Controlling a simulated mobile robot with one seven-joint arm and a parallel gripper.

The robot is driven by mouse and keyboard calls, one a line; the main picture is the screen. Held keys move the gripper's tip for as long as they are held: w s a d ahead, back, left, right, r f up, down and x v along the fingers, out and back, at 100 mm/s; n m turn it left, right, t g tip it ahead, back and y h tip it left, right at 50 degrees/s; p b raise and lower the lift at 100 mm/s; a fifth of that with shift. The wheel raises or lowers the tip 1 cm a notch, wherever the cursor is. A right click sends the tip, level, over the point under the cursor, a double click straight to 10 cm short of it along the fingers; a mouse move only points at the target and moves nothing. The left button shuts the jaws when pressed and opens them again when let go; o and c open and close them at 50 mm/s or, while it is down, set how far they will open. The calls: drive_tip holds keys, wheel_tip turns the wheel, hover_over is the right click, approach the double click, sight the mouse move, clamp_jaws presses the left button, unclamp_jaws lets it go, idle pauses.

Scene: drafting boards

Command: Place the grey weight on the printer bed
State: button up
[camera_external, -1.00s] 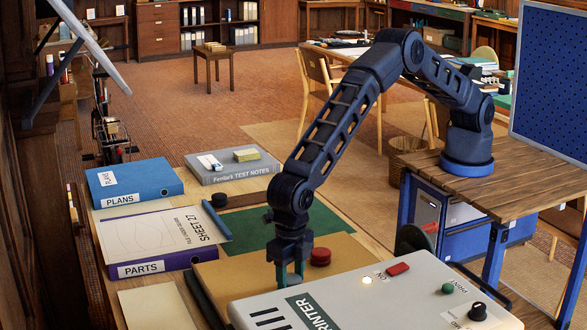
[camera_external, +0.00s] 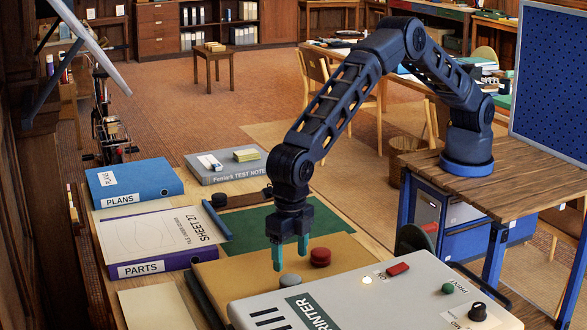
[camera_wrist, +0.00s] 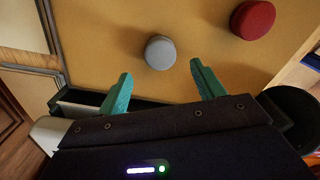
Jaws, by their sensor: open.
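The grey weight (camera_external: 290,280), a small round disc, rests on the flat tan printer bed (camera_external: 235,272), close behind the printer's light grey housing (camera_external: 375,290). In the wrist view the grey weight (camera_wrist: 160,53) lies beyond the fingertips and between their lines, with tan surface around it. My gripper (camera_external: 291,262) is open and empty, with its teal fingers just above the weight and apart from it. The open fingertips also show in the wrist view (camera_wrist: 161,72).
A red round weight (camera_external: 320,257) sits on the tan surface right of the grey one. A dark rail (camera_external: 204,296) runs along the bed's left edge. Blue and purple binders (camera_external: 135,182) lie at left. A green mat (camera_external: 250,232) lies behind the bed.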

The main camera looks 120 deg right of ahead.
sight(291, 278)
drive_tip(key=s+d+r+m+t, duration=0.1)
drive_tip(key=s+d+r+m, duration=0.35)
drive_tip(key=r, duration=0.75)
drive_tip(key=s+d+r+m, duration=0.1)
drive_tip(key=s+d+r, duration=0.5)
drive_tip(key=r, duration=0.6)
drive_tip(key=s+d+r+m+t, duration=0.1)
drive_tip(key=s+d+r+m, duration=0.5)
drive_tip(key=s+d+r, duration=0.7)
drive_tip(key=s+d+m+t, duration=0.1)
drive_tip(key=s+d+m, duration=0.25)
drive_tip(key=s, duration=0.65)
drive_tip(key=s+d+m, duration=0.2)
drive_tip(key=s+d, duration=0.2)
drive_tip(key=s, duration=0.5)
drive_tip(key=s+d+f+m, duration=0.2)
drive_tip(key=s+f+m, duration=0.1)
drive_tip(key=s, duration=0.6)
drive_tip(key=s+d+f+m+t, duration=0.1)
drive_tip(key=s+d+f+m, duration=0.1)
drive_tip(key=s, duration=0.6)
drive_tip(key=shift+s+d+f+m+t, duration=0.3)
drive_tip(key=shift+s+f+m, duration=0.1)
drive_tip(key=shift+m, duration=0.2)
